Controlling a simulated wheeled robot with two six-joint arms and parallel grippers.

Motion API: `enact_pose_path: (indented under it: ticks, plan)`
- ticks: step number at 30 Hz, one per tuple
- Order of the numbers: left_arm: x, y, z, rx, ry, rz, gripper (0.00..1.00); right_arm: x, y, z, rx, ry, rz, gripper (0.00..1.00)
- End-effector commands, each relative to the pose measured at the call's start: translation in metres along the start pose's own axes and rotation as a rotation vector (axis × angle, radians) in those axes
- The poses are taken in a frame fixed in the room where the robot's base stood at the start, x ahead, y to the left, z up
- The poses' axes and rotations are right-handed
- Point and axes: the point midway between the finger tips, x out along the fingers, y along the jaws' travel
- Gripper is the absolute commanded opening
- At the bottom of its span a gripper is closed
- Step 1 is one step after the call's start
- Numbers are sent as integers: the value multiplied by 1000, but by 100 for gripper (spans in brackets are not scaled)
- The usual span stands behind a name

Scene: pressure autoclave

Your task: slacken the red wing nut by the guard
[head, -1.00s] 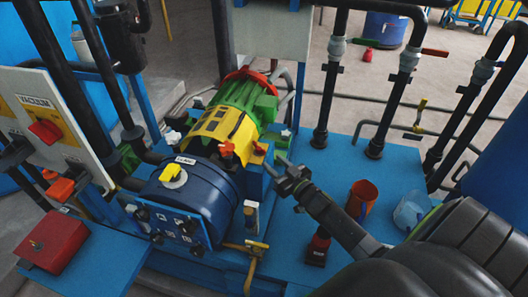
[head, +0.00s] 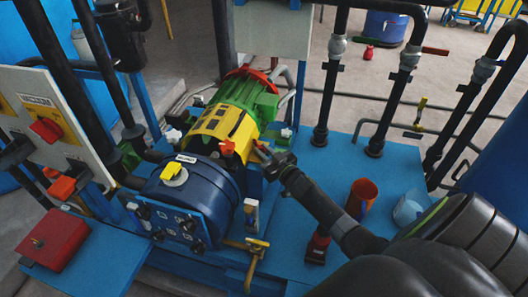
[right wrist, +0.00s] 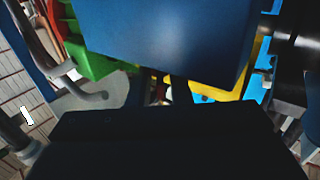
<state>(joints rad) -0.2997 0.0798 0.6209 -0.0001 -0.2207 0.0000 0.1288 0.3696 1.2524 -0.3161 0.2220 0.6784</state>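The yellow guard (head: 210,126) with dark slots covers the coupling between the blue housing (head: 190,198) and the green motor (head: 250,98). A red-orange wing nut (head: 227,147) stands at the guard's near right edge. Just right of it, a second small orange-red piece (head: 258,145) is partly hidden by my right gripper (head: 263,154). The gripper's fingertips are at this second piece; whether they grip it, I cannot tell. In the right wrist view, the dark fingers (right wrist: 166,92) are mostly hidden under a large blue surface, with a bit of red near them. My left gripper is not in view.
White knobs (head: 173,135) flank the guard. An orange cup (head: 361,197), a red-topped dark item (head: 318,243) and a pale blue container (head: 407,209) stand on the blue deck (head: 335,175). Dark pipes (head: 326,95) rise behind. A yellow-handled valve (head: 256,245) is at the front.

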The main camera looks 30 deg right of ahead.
Motion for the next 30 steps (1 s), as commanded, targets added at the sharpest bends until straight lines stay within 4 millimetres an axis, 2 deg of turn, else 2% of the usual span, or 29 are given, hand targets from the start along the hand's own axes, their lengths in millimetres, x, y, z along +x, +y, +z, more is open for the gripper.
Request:
enact_pose_path:
  ticks: [1,3,4,11,17,25,30]
  plan:
    - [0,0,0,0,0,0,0,0,0,0,0,0,0,10]
    - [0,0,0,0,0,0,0,0,0,0,0,0,0,1]
    - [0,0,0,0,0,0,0,0,0,0,0,0,0,0]
    - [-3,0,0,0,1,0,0,0,1,-1,0,0,-9,0]
    - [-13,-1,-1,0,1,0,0,0,2,-2,-2,-3,-56,0]
    - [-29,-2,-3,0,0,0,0,1,7,-2,-2,-4,-194,0]
    - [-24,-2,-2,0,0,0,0,2,10,2,-3,-4,-323,0]
